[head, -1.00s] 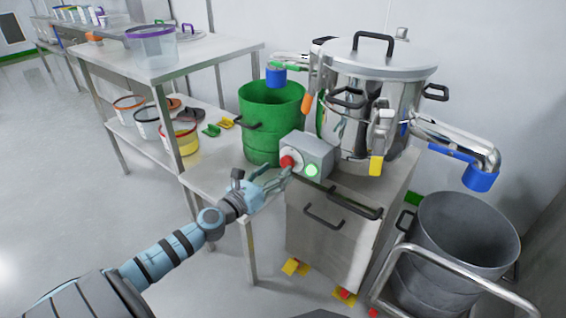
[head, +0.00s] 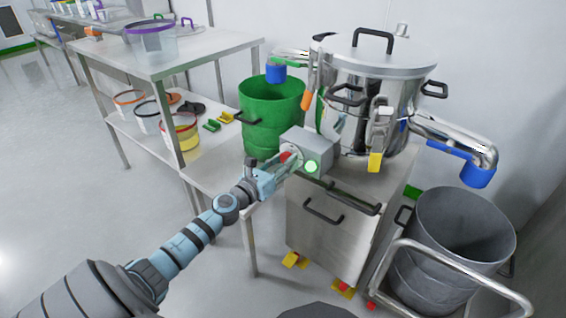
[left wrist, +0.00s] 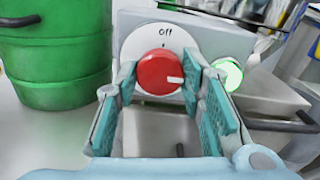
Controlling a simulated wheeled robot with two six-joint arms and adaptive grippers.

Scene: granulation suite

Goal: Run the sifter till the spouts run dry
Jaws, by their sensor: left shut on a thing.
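The steel sifter (head: 365,105) stands on a wheeled cabinet. Its control box (head: 313,148) carries a red knob (left wrist: 156,72) on a white dial marked "Off" at the top; the knob's white mark points right, away from "Off". A green lamp (head: 311,167) glows beside it. My left gripper (head: 282,167) is shut on the red knob, its fingers on either side of it in the left wrist view. The left spout (head: 276,73) has a blue end above the green drum; the right spout (head: 478,174) has a blue end above the grey drum. No flow is visible from either.
The green drum (head: 270,115) stands on a low steel table left of the sifter. The grey drum (head: 450,275) stands on the right behind a trolley's tubular rail (head: 440,248). A steel bench (head: 190,58) with buckets is at the left. The floor at left is clear.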

